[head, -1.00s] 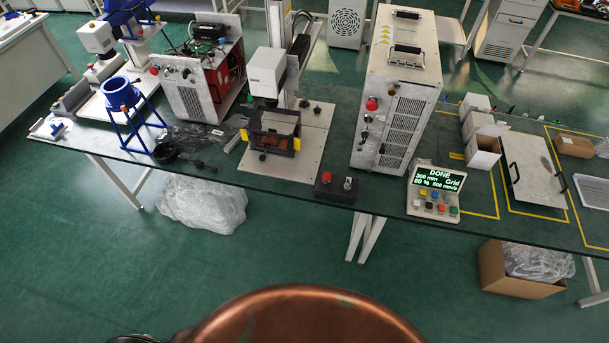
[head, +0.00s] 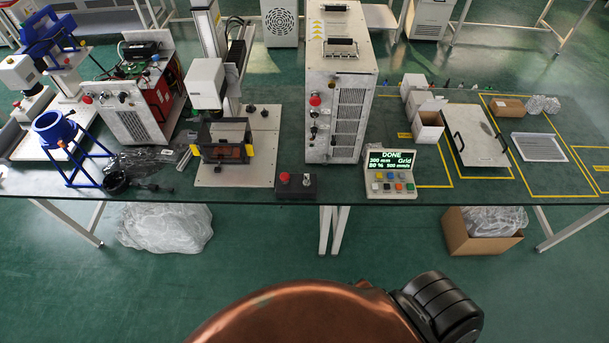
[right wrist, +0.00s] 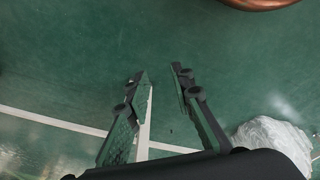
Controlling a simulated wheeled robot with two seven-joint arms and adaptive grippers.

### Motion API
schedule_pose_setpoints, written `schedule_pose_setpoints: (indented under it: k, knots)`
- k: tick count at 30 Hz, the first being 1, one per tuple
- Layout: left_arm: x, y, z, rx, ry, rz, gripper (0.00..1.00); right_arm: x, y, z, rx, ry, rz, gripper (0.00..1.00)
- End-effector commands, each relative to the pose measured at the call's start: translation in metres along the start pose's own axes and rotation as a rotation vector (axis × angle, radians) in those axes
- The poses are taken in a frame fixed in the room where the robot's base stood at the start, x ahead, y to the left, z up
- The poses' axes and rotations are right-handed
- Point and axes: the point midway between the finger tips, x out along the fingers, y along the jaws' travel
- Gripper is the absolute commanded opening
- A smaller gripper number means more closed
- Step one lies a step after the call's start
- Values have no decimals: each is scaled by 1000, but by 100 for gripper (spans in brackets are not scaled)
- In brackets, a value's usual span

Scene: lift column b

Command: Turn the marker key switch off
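The tall white marker cabinet (head: 340,40) stands upright at the middle of the bench. Its front edge carries a red button (head: 315,100) and small dark knobs (head: 313,131) below it; which one is the key switch and how it is turned are too small to tell. A low black box (head: 296,188) in front has a red button and a small light-coloured switch. The display panel (head: 390,172) beside it reads DONE. My right gripper (right wrist: 158,72) is open and empty above the green floor in the right wrist view. My left gripper is not in view.
The laser stand (head: 206,85) with a dark fixture (head: 224,140) is left of the cabinet. A blue funnel stand (head: 54,128) is further left. White boxes (head: 428,128) and a handled plate (head: 474,135) lie right. The floor before the bench is clear in the middle.

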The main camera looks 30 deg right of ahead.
Motion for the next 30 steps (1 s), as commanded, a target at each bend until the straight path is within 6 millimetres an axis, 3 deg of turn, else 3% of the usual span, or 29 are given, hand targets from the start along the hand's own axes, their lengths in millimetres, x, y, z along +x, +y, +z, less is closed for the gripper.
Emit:
schedule_pose_setpoints:
  k: [1,4,12,20,24,30]
  knots:
    - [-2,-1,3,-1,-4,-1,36,-29,4,-23,6,22,5,22]
    - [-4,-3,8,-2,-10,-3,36,-78,11,-52,16,43,12,22]
    - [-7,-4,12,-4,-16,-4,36,-172,21,-88,31,77,26,22]
    - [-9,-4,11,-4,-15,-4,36,-241,20,-112,27,111,15,22]
    - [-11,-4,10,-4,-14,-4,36,-277,4,-142,-8,142,-31,22]
    - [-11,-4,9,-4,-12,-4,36,-284,-28,-182,-78,150,-113,22]
